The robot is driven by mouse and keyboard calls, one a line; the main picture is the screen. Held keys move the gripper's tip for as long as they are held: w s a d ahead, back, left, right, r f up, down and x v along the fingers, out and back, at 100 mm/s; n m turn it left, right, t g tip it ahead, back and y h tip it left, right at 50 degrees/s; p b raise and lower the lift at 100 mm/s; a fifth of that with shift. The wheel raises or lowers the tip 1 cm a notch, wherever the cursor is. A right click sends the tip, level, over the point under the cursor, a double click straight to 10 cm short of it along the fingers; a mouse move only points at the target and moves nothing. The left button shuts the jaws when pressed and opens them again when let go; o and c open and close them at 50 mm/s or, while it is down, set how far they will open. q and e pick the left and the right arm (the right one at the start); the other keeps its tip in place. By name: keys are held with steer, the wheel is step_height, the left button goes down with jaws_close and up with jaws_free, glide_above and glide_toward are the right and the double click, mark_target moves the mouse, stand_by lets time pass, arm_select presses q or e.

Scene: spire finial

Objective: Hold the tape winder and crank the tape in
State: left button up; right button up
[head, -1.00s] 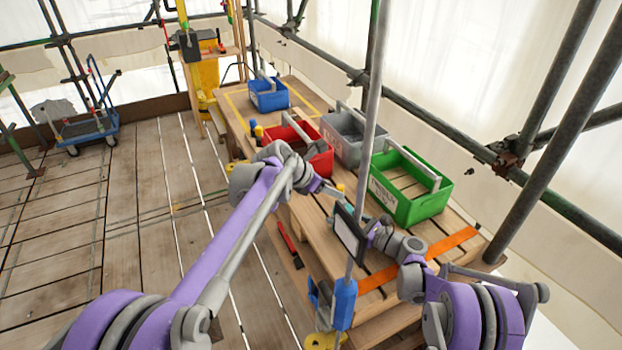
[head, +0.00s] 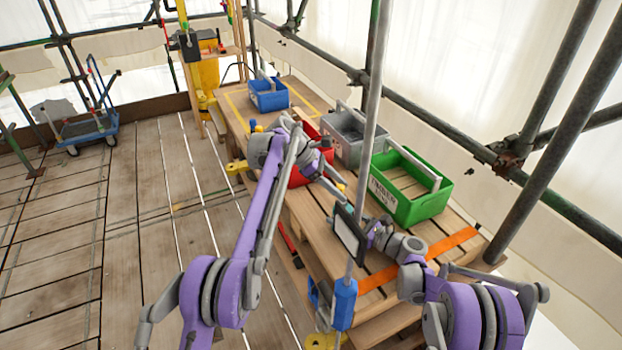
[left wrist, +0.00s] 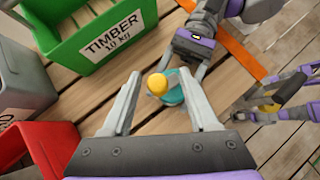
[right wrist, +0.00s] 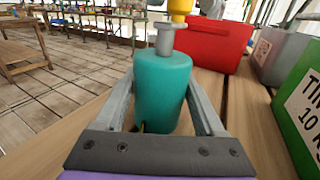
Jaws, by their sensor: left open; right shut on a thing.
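The tape winder is a teal cylinder (right wrist: 163,85) with a grey crank piece (right wrist: 165,40) and a yellow knob (right wrist: 180,7) on top. In the right wrist view it stands upright between the fingers of my right gripper (right wrist: 160,92), which is shut on it. In the left wrist view my left gripper (left wrist: 160,74) is open, with the yellow knob (left wrist: 157,84) in the gap between its fingers. I cannot tell whether a finger touches the knob. In the head view, the dark screen and arms hide most of the winder.
A green TIMBER crate (head: 410,190), a grey crate (head: 347,135) and a red crate (head: 300,175) stand on the wooden bench. A blue crate (head: 268,95) is farther back. A grey upright pole (head: 370,100) crosses in front of the bench.

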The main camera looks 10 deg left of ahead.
arm_select(q)
steer(key=shift+m+g, duration=0.3)
steer(key=shift+m, duration=0.1)
steer(key=shift+n, duration=0.4)
steer(key=n+t, duration=0.2)
steer(key=s+n+t, duration=0.1)
steer(key=n, duration=0.1)
steer(key=shift+a+t+y, duration=0.2)
steer(key=shift+t+y, duration=0.1)
steer(key=shift+t, duration=0.1)
steer(key=n+t+y, duration=0.1)
steer(key=n, duration=0.1)
steer(key=s+n+t+y, duration=0.1)
steer(key=n+t, duration=0.1)
steer(key=shift+n, duration=0.4)
steer(key=v, duration=1.2)
steer(key=shift+a, duration=0.2)
steer(key=shift+w+f, duration=0.15)
steer(key=shift+w, duration=0.05)
